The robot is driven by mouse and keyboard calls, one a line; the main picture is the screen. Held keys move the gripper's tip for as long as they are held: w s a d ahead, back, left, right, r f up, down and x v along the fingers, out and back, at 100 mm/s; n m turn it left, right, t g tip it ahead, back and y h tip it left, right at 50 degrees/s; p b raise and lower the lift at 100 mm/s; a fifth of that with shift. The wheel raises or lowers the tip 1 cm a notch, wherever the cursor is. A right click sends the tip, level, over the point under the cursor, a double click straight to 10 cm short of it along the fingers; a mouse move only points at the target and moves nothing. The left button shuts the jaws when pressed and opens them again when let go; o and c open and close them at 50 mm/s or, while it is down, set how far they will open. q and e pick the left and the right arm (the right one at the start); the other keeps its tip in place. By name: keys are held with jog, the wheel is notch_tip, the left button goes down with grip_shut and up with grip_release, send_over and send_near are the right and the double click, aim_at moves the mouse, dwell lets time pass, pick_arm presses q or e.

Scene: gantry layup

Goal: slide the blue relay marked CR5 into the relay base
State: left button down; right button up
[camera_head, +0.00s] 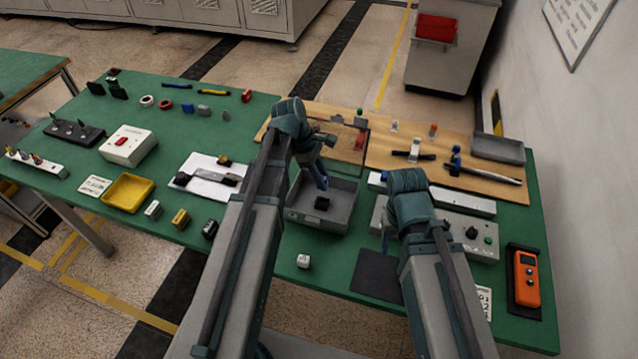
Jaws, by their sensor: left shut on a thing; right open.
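My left gripper (319,176) is over the grey open bin (338,222) in the middle of the table. It is shut on a small blue piece (320,183), which looks like the blue relay; no CR5 marking is readable. A black block (322,203) lies in the bin below it, apart from the blue piece. I cannot tell for sure which thing is the relay base. My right gripper (387,238) is open, near the left end of the grey control box (455,236), and is largely hidden by its own wrist.
A wooden board (385,150) with small parts and a grey tray (497,149) lies behind. An orange meter (526,278) is at right. A yellow tray (127,193), a white switch box (128,146) and several small blocks are at left. The front middle is mostly clear.

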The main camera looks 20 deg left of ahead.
pick_arm(q)
jog(key=shift+s, duration=0.15)
pick_arm(e)
jog(key=shift+s, duration=0.1)
pick_arm(q)
jog(key=shift+f, duration=0.1)
pick_arm(e)
jog(key=shift+f, duration=0.15)
pick_arm(q)
notch_tip(320, 180, down, 6)
jog(key=b, duration=0.6)
jog(key=shift+r, duration=0.2)
pick_arm(e)
send_over(390, 267)
jog(key=f, duration=0.5)
jog(key=shift+a+f, duration=0.25)
jog(key=shift+f, duration=0.05)
pick_arm(q)
jog(key=shift+f+b, duration=0.85)
jog(key=shift+f, duration=0.1)
pick_arm(e)
jog(key=shift+f, duration=0.9)
pick_arm(q)
jog(key=c, duration=0.6)
grip_release()
jog(key=shift+r, duration=0.1)
pick_arm(e)
jog(key=shift+r, duration=0.1)
